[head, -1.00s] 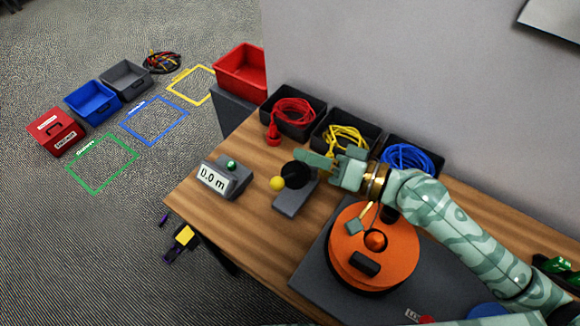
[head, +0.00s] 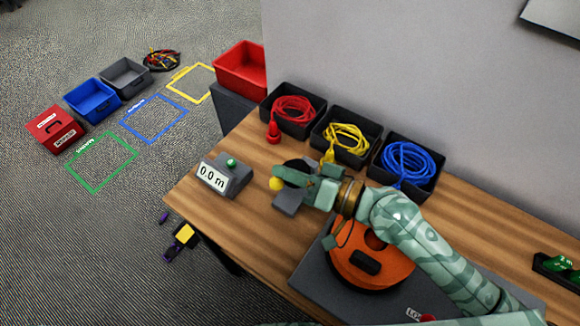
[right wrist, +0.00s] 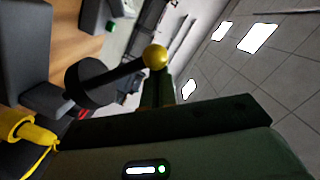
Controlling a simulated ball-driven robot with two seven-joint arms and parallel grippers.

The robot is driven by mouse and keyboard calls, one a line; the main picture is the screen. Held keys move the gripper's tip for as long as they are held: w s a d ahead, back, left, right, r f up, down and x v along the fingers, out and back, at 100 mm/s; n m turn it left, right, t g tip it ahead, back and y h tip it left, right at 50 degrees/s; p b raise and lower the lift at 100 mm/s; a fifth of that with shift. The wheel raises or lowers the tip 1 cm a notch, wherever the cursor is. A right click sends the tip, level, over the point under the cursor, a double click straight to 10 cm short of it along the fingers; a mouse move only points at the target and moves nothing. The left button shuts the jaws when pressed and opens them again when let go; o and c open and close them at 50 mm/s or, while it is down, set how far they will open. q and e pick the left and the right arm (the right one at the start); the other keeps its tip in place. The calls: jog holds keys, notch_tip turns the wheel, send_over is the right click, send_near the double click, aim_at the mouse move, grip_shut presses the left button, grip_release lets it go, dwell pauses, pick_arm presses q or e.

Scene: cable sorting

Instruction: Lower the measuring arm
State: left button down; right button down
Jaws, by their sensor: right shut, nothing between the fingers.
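The measuring arm is a black lever with a yellow ball knob (head: 276,184) and a black wheel (head: 293,165), on a grey base (head: 286,202) on the table. In the right wrist view the yellow knob (right wrist: 155,57) stands at the lever's end, beyond the black wheel (right wrist: 90,82). My right gripper (head: 281,171) is shut and empty, its fingertips beside the knob and partly covering the wheel and lever. In the right wrist view its fingers (right wrist: 156,92) point at the knob; I cannot tell whether they touch it. My left gripper is not in view.
A meter (head: 225,178) reading 0.0 m stands left of the base. Black bins with red (head: 292,110), yellow (head: 346,138) and blue cables (head: 408,160) line the wall. An orange reel (head: 370,270) lies under my right arm. Crates and outlined floor areas are at left.

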jog(key=shift+s+a+f+n, duration=0.3)
jog(key=shift+s+f+n, duration=0.1)
jog(key=shift+f+n, duration=0.15)
jog(key=shift+s+a+f+n, duration=0.25)
jog(key=shift+s+f+n, duration=0.15)
jog(key=shift+f+n, duration=0.15)
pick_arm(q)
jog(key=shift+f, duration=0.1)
pick_arm(e)
jog(key=shift+r, duration=0.15)
